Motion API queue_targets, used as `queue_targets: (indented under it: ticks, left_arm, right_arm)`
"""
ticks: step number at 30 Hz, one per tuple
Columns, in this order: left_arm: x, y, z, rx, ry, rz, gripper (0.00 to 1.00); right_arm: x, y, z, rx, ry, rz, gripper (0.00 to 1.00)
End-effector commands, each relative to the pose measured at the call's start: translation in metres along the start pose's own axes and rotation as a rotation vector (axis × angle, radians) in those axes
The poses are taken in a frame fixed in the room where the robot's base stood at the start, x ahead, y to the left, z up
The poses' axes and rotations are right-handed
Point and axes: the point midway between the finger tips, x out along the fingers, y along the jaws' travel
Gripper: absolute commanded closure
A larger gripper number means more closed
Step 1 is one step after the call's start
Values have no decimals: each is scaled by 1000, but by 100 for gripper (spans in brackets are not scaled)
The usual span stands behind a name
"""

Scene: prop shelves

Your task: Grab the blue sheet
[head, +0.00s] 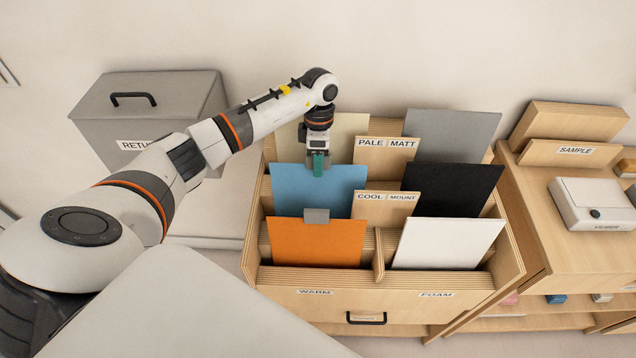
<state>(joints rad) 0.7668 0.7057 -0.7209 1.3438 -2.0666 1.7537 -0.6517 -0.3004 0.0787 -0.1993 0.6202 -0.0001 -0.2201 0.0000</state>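The blue sheet (300,192) stands upright in the left side of the wooden rack, behind the orange sheet (318,245). My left gripper (318,168) points down at the blue sheet's top edge, near its middle. A small teal piece (318,160) shows between the fingers. I cannot tell whether it belongs to the sheet or the gripper, or whether the fingers are closed on it. The lower part of the blue sheet is hidden behind the orange sheet and a grey tab (316,215). My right gripper is not in view.
The rack (390,300) also holds a cream sheet (350,125), a grey sheet (450,132), a black sheet (455,188), a white sheet (445,243) and labelled wooden dividers. A grey return box (150,110) stands left. A shelf with a sample holder (570,152) stands right.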

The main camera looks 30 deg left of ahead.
Motion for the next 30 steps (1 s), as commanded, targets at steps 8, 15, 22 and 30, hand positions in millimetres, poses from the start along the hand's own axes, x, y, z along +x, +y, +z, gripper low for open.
queue_targets:
  ticks: [8,15,22,30]
  left_arm:
    - [6,0,0,0,0,-1,60]
    - [5,0,0,0,0,-1,96]
    - [4,0,0,0,1,-1,100]
    - [2,0,0,0,1,-3,100]
  right_arm:
    - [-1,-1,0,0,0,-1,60]
    - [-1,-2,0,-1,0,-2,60]
    - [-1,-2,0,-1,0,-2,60]
    - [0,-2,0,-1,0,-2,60]
